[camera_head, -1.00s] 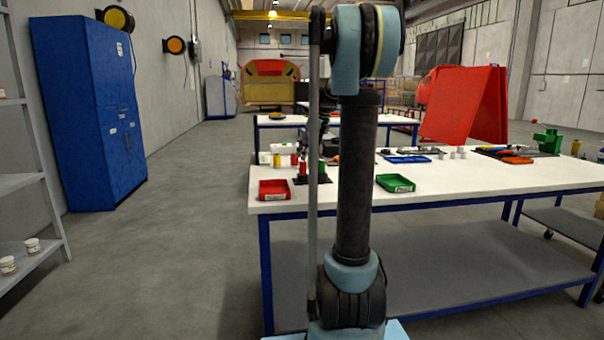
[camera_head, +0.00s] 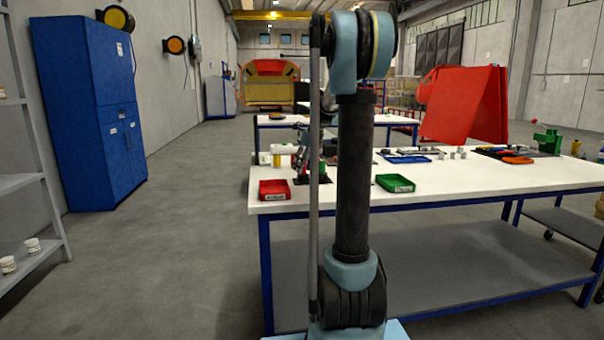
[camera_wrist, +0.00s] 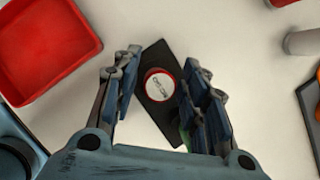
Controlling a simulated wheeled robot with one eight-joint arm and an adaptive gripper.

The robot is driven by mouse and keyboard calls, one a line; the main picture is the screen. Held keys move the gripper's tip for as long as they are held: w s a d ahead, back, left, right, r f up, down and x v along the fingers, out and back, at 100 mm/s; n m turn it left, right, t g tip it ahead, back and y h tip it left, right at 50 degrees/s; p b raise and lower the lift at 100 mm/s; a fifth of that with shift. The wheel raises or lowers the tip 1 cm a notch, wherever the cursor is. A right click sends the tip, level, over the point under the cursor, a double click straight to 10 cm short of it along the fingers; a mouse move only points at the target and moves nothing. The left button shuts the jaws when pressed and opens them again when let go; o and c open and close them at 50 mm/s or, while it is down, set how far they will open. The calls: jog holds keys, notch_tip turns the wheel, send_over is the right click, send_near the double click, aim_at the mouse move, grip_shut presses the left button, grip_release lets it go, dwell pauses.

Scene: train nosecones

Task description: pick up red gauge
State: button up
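The red gauge (camera_wrist: 160,85) has a round red rim and a white label on top, and stands on a dark plate (camera_wrist: 155,57) on the white table. In the wrist view it sits between the two fingers of my gripper (camera_wrist: 157,68), with a gap visible on each side. My gripper is open. In the head view my gripper (camera_head: 301,160) is low over the table behind the red tray, and it largely hides the gauge. A green object (camera_wrist: 185,137) shows partly behind the right finger in the wrist view.
A red tray (camera_wrist: 42,50) is left of the gripper; the head view shows it at the table's front left (camera_head: 274,196). A green tray (camera_head: 395,184) lies to the right. A grey cylinder (camera_wrist: 302,42) stands at the right in the wrist view.

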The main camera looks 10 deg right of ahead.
grip_shut()
notch_tip(320, 180, up, 9)
jog(key=shift+r, duration=0.1)
jog(key=shift+f, duration=0.2)
jog(key=shift+s, duration=0.15)
